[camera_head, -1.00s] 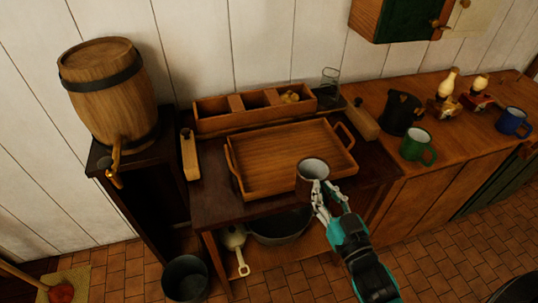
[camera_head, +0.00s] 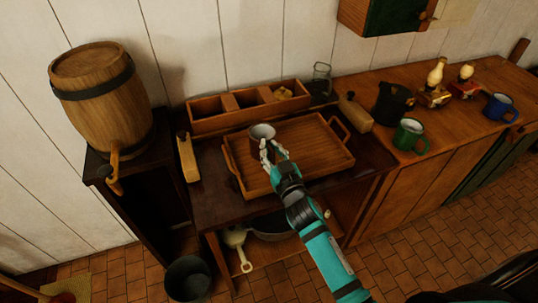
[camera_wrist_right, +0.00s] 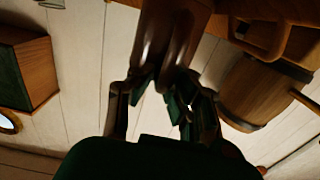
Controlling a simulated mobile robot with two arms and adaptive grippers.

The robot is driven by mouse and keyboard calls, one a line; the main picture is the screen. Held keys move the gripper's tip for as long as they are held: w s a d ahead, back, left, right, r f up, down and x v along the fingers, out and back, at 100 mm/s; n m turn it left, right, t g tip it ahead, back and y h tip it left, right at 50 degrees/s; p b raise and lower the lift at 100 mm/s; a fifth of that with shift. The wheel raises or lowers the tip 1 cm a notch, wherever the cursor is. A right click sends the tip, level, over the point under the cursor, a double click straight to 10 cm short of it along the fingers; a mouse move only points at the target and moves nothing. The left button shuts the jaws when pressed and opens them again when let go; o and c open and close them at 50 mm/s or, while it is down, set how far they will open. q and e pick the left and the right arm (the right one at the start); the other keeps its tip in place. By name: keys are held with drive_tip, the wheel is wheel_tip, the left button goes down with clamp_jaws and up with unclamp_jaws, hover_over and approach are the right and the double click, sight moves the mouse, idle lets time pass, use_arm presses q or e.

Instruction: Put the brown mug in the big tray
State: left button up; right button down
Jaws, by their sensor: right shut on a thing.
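The brown mug (camera_head: 257,140) has a pale inside and is upright in the head view. My right gripper (camera_head: 268,152) is shut on it at its near side. The mug appears over the left part of the big wooden tray (camera_head: 315,160); I cannot tell whether it touches the tray floor. In the right wrist view the mug (camera_wrist_right: 172,35) shows as a dark brown shape between the fingers of my right gripper (camera_wrist_right: 165,95). My left gripper is not in view.
A three-part wooden box (camera_head: 209,120) stands behind the tray. A barrel (camera_head: 105,105) stands to the left. A green mug (camera_head: 408,137), a dark jug (camera_head: 390,105) and a blue mug (camera_head: 500,107) stand on the right counter. The tray's right half is bare.

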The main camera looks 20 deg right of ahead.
drive_tip(key=f, duration=0.3)
drive_tip(key=shift+w+a+f, duration=0.15)
drive_tip(key=shift+w+f, duration=0.1)
drive_tip(key=shift+f, duration=0.2)
drive_tip(key=c, duration=1.3)
unclamp_jaws()
drive_tip(key=shift+c, duration=0.2)
drive_tip(key=shift+r, duration=0.1)
